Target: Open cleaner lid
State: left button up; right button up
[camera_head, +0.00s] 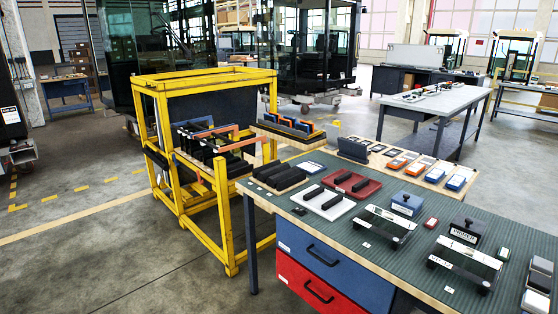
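A blue container (406,204) with a black knob on top stands upright on the green-topped workbench (330,163), right of centre. A similar black container (461,233) with a black knob and a pale label stands to its right. The labels are too small to read surely, so I cannot tell which of the two is the cleaner. Both lids appear to be on. Neither of my grippers is in view.
On the bench are a red tray (351,187), a white tray (335,207) and two clear-topped black fixtures (375,231) (448,267) in front of the containers. A yellow trolley (232,254) with black and orange parts stands left. Open floor lies front left.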

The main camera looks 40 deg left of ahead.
aim_at(407, 200)
jog(key=i+j+u, duration=0.35)
jog(key=i+j, duration=0.25)
jog(key=j, duration=0.2)
jog(key=i+j+u, duration=0.4)
jog(key=i+j, duration=0.3)
jog(key=l+z, duration=0.15)
jog(key=z, duration=0.2)
jog(key=k+l+z, duration=0.1)
jog(key=z, duration=0.25)
jog(key=l+z, duration=0.3)
